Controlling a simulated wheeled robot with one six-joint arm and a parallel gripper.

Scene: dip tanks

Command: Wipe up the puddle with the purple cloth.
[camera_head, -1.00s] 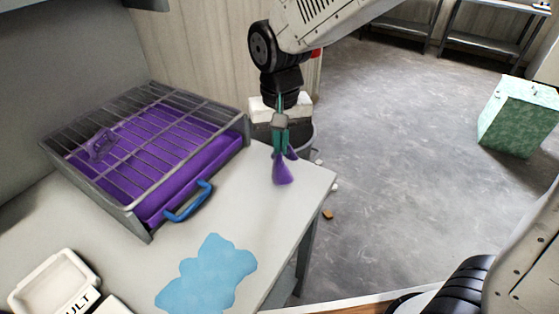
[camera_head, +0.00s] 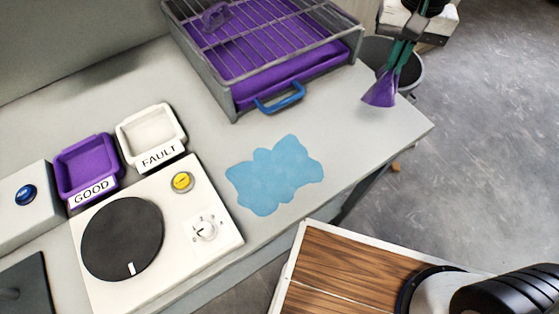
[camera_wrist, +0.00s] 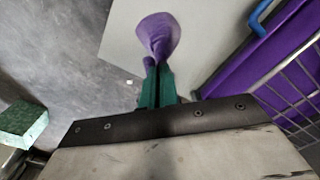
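A light blue puddle (camera_head: 276,175) lies flat on the pale worktop, near its front edge. My gripper (camera_head: 393,72) has green fingers and is shut on the purple cloth (camera_head: 380,91), which hangs from the fingertips. The gripper is above the right end of the worktop, up and to the right of the puddle in the head view. In the wrist view the cloth (camera_wrist: 158,36) flares out beyond the gripper (camera_wrist: 155,82), over the pale worktop. I cannot tell whether the cloth touches the surface. The puddle is not in the wrist view.
A purple tank (camera_head: 290,75) with a wire rack and blue handle (camera_head: 280,98) stands behind the puddle. The GOOD tray (camera_head: 87,168), FAULT tray (camera_head: 151,137) and a dial panel (camera_head: 225,212) are to the left. The worktop between puddle and cloth is clear.

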